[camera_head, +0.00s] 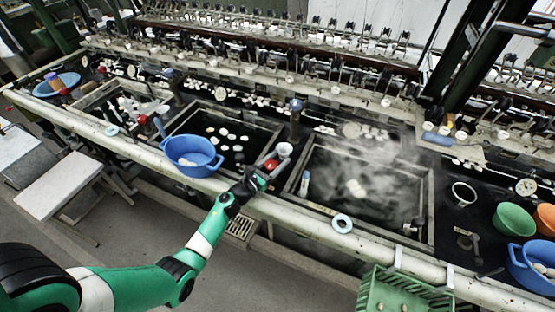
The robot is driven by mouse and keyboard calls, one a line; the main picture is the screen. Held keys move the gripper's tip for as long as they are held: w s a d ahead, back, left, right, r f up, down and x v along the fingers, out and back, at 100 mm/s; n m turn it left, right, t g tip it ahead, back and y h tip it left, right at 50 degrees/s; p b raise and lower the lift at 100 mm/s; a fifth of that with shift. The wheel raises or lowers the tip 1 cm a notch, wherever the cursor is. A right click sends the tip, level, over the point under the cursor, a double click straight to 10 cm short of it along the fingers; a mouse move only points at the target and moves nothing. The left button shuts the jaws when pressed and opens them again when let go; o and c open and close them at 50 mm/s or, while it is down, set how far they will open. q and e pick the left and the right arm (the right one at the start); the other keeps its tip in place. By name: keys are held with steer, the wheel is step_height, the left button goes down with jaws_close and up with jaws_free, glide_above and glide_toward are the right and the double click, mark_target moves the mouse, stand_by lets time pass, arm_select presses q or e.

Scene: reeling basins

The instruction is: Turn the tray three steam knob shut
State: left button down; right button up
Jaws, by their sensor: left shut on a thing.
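My left arm reaches in from the lower left. Its gripper (267,170) is at the front rail, between the dark basin and the steaming basin. It is shut on a red knob (271,164), which shows between and above the fingers. The fingers hide part of the knob, and its exact turn cannot be told. The basin just right of the gripper (312,206) holds water with a few pale cocoons, and white steam (365,165) hangs over it. My right gripper is not in view.
A blue bowl (193,155) stands on the rail left of the gripper. A white cup (284,149) is close behind the knob.

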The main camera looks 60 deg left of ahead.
arm_select(q)
steer(key=shift+c, duration=1.2)
jaws_free()
steer(key=shift+s, duration=0.1)
steer(key=shift+s+d, duration=0.15)
steer(key=shift+s, duration=0.15)
steer(key=p+v, duration=0.2)
steer(key=v, duration=0.8)
steer(key=shift+s+d, duration=0.15)
steer(key=shift+s, duration=0.25)
